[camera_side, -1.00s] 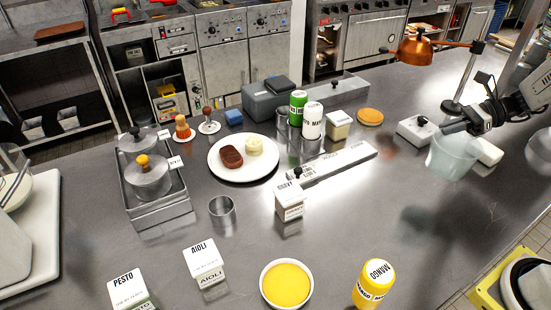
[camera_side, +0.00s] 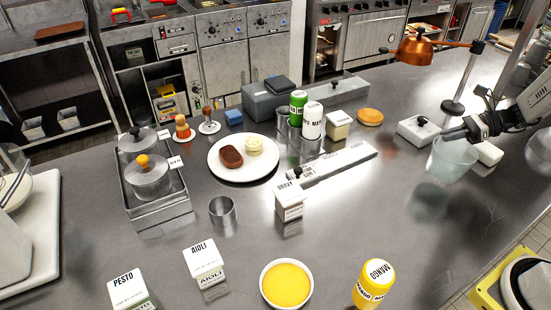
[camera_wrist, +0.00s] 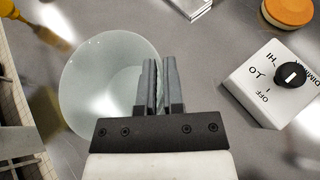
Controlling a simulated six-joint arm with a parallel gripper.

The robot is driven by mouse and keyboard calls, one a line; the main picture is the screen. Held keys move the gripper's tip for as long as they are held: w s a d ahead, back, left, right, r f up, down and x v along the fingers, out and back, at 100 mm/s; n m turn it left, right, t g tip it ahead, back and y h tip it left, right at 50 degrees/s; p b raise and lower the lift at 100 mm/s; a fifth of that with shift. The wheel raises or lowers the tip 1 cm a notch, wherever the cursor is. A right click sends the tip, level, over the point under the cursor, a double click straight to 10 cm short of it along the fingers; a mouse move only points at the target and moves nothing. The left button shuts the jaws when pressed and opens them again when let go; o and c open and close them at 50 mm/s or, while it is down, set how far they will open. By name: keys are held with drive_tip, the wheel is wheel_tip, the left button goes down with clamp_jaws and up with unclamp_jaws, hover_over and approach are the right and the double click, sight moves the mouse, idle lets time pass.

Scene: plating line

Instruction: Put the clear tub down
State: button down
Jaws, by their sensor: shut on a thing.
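The clear tub (camera_side: 450,162) is a translucent, pale bucket-like container at the right of the side view, upright and seemingly empty. My gripper (camera_side: 455,136) is shut on its rim. In the wrist view the tub (camera_wrist: 95,85) lies left of the fingers, and the two fingers (camera_wrist: 160,80) close over its right edge. A shadow lies on the steel counter (camera_side: 380,225) below and left of the tub, so the tub seems to hang a little above the surface.
A white dial box (camera_side: 418,130) stands behind and left of the tub, with a white block (camera_side: 488,153) just right of it. A copper lamp (camera_side: 418,48) hangs behind. A yellow mango bottle (camera_side: 373,284) stands in front.

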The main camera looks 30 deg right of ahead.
sight(445, 148)
drive_tip(key=shift+f, duration=0.25)
drive_tip(key=shift+f, duration=1.9)
drive_tip(key=c, duration=0.7)
unclamp_jaws()
drive_tip(key=shift+c, duration=0.2)
drive_tip(key=v, duration=0.7)
drive_tip(key=shift+d, duration=0.2)
drive_tip(key=shift+s+r, duration=0.1)
